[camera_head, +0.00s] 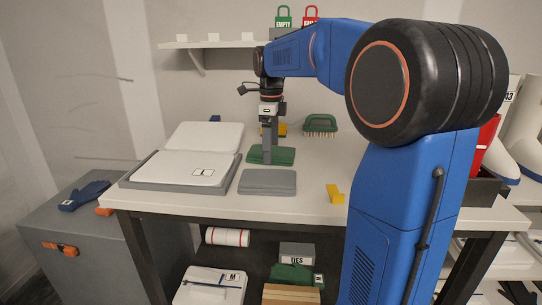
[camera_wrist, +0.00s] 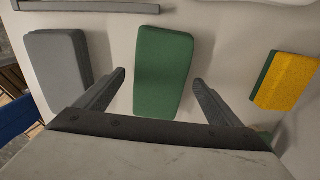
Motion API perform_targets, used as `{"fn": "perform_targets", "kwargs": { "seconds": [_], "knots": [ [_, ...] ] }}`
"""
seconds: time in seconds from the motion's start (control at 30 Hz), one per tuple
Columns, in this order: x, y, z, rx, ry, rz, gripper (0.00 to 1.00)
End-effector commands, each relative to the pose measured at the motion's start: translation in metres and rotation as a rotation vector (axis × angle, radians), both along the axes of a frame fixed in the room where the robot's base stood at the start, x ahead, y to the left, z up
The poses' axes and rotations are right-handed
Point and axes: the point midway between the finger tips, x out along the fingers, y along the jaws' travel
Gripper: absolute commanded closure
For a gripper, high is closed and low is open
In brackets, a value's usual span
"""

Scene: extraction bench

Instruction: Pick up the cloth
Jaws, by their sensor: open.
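A folded green cloth (camera_head: 285,157) lies flat on the white bench top. A folded grey cloth (camera_head: 268,184) lies just in front of it. My gripper (camera_head: 268,158) points down over the green cloth. In the wrist view the green cloth (camera_wrist: 162,72) sits between the two open fingers of my gripper (camera_wrist: 159,80), with nothing held. The grey cloth (camera_wrist: 57,75) is outside the fingers on the left there. I cannot tell how far the fingertips are above the bench.
A yellow and green sponge (camera_wrist: 287,82) lies to the right in the wrist view. A green brush (camera_head: 320,124) stands behind, a yellow piece (camera_head: 334,194) near the front. A grey tray (camera_head: 140,183) with white folded items fills the bench's left. A blue glove (camera_head: 84,195) lies on a grey chest.

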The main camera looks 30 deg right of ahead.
Motion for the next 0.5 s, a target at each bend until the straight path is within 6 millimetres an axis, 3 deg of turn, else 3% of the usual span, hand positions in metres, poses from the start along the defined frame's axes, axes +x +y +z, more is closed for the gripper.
{"fn": "perform_targets", "kwargs": {
  "seconds": [0.23, 0.43, 0.5],
  "knots": [
    [0.0, 0.0, -0.0018, 0.0, 0.0, 0.0, 0.12],
    [0.0, 0.0, -0.0016, 0.0, 0.0, 0.0, 0.57],
    [0.0001, 0.0001, -0.0015, 0.0, 0.0, 0.0, 0.57]
  ]
}}
